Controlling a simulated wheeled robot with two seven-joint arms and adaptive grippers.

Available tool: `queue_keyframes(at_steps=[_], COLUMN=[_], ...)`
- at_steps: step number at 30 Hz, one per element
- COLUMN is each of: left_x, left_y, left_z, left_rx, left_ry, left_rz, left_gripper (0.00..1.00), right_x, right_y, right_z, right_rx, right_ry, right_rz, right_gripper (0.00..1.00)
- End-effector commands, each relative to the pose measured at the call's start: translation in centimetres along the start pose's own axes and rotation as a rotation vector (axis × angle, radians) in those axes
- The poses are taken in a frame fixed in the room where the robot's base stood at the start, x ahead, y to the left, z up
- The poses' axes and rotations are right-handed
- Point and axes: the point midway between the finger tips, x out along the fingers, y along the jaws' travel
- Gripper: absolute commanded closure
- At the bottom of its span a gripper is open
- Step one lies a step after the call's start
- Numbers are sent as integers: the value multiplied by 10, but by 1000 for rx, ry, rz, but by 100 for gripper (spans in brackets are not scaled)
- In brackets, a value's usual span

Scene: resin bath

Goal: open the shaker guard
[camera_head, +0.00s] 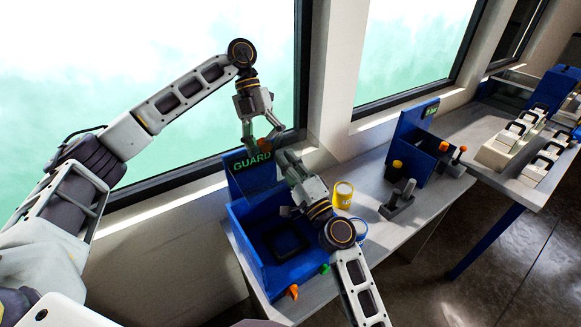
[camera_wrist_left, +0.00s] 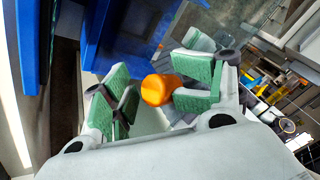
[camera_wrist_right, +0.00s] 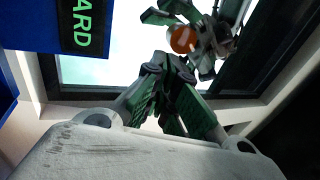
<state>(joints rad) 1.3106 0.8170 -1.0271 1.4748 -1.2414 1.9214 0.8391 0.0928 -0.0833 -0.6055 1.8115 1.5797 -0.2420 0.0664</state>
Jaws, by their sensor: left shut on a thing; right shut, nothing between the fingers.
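The shaker guard (camera_head: 250,176) is a blue panel lettered GUARD in green. It stands raised at the back of a blue open-topped box (camera_head: 250,240), and its lettered face also shows in the right wrist view (camera_wrist_right: 40,22). An orange knob (camera_head: 264,145) is at the panel's upper right edge. My left gripper (camera_head: 255,142) is shut on the orange knob, seen between its fingers in the left wrist view (camera_wrist_left: 158,90). My right gripper (camera_head: 287,160) is shut and empty, just right of the panel and below the left one. My right arm hides part of the box.
A dark square part (camera_head: 287,241) lies inside the box. An orange knob (camera_head: 292,291) and a green button (camera_head: 325,269) are on its front. A yellow cup (camera_head: 343,195), a grey stand (camera_head: 398,205) and a second blue unit (camera_head: 415,150) stand to the right. Windows are close behind.

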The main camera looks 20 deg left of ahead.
Motion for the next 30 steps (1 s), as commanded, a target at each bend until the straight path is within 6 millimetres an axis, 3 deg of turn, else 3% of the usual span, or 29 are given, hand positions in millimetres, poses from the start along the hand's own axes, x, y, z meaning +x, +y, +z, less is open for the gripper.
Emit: queue_keyframes(at_steps=[11, 30], left_x=[-6, -65], left_y=[3, -2], left_z=[-1, 1], left_rx=[-3, 0], left_ry=[4, -1], left_rz=[4, 1], left_gripper=[51, 51], right_x=[-1, -1], right_y=[3, 3], right_z=[0, 0], right_rx=[1, 0], right_ry=[-1, -1], right_rz=[5, 6], right_gripper=[100, 100])
